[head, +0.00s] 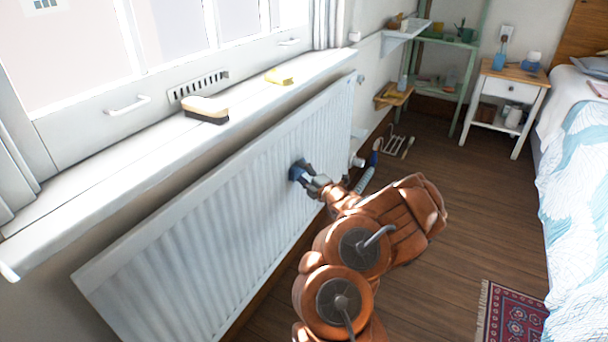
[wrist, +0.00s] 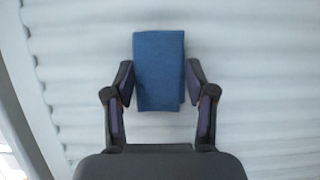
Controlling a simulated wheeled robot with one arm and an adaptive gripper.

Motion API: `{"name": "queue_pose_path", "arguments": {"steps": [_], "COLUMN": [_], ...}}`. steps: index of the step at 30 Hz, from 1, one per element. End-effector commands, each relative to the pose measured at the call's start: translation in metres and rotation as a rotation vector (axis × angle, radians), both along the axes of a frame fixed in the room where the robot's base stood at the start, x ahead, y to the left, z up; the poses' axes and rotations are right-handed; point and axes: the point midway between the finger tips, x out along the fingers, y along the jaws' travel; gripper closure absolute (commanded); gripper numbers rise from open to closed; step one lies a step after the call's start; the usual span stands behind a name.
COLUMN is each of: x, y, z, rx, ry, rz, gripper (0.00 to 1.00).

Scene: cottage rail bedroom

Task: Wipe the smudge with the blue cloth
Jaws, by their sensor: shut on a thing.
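The blue cloth (wrist: 160,70) is a folded pad between the fingertips of my gripper (wrist: 160,92) in the wrist view. My gripper is shut on it and holds it up to the white ribbed radiator (wrist: 258,75). In the head view the cloth (head: 296,173) shows small and dark blue at the tip of my gripper (head: 304,174), at the front face of the radiator (head: 215,185). I cannot tell whether the cloth touches the panel. No smudge is visible; the cloth and gripper cover part of the panel.
A window sill (head: 150,143) juts out above the radiator, with a brush (head: 206,110) and a yellow cloth or sponge (head: 280,76) on it. The bed (head: 580,150) stands right; wooden floor (head: 470,215) between is mostly clear.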

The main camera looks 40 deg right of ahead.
Motion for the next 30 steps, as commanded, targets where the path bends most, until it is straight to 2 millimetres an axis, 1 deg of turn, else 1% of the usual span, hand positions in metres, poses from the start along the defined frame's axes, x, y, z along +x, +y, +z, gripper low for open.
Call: {"name": "queue_pose_path", "arguments": {"steps": [5, 15, 19, 23, 30], "x": [0.001, 0.007, 0.009, 0.010, 0.012], "y": [-0.005, -0.029, -0.036, -0.038, -0.034], "z": [-0.001, -0.001, -0.001, 0.000, 0.001], "rx": [-0.002, -0.003, -0.001, 0.000, 0.003], "ry": [0.002, 0.003, 0.001, 0.000, 0.000], "rz": [0.000, -0.001, 0.000, 0.002, 0.000], "gripper": [0.73, 0.73, 0.73, 0.73, 0.73]}}
